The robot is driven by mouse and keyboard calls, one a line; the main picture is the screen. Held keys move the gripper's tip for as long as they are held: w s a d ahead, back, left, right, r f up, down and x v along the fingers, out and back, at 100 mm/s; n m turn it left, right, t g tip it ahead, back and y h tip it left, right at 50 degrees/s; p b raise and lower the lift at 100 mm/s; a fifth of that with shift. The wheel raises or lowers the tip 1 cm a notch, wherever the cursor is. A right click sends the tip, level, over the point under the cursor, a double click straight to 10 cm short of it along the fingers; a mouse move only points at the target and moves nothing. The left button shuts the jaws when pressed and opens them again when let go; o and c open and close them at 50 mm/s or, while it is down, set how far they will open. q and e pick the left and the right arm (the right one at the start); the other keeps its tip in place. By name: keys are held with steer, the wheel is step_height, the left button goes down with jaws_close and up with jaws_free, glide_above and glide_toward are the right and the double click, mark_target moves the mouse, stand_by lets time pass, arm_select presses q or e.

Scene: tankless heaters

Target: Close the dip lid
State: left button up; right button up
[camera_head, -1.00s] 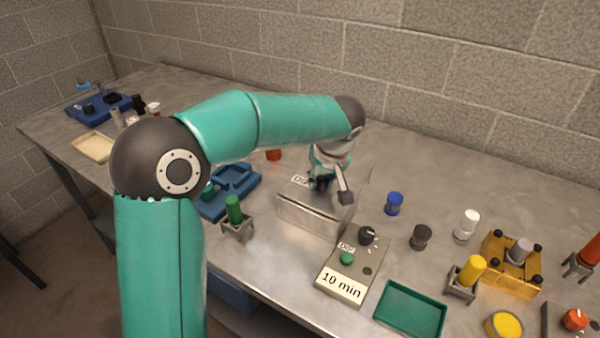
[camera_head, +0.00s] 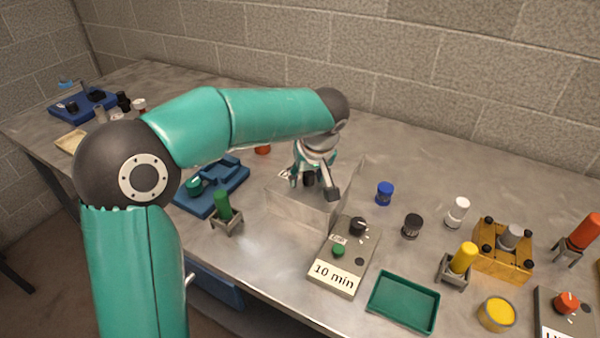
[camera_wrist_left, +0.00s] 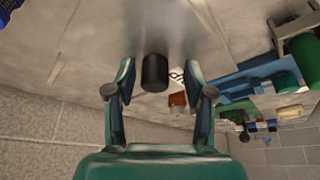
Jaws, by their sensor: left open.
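The metal dip box (camera_head: 292,208) stands on the bench behind the dip timer (camera_head: 343,263), which bears a "10 min" label. A thin metal panel (camera_head: 357,172) stands up at its right side. My left gripper (camera_head: 322,187) is over the box, pointing down, with its jaws open. In the left wrist view a black cylindrical knob (camera_wrist_left: 155,72) shows between the open fingertips (camera_wrist_left: 155,88), above a shiny metal surface. I cannot tell whether the fingers touch it. The lid's exact angle is hard to tell behind the gripper. My right gripper is out of view.
Blue (camera_head: 385,193), black (camera_head: 412,226) and white (camera_head: 458,212) containers stand to the right. A green tray (camera_head: 404,302) lies at the front edge.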

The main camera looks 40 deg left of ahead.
arm_select(q)
steer(key=v, duration=1.1)
steer(key=shift+r, duration=0.35)
steer(key=shift+s+d, duration=0.1)
steer(key=shift+s, duration=0.1)
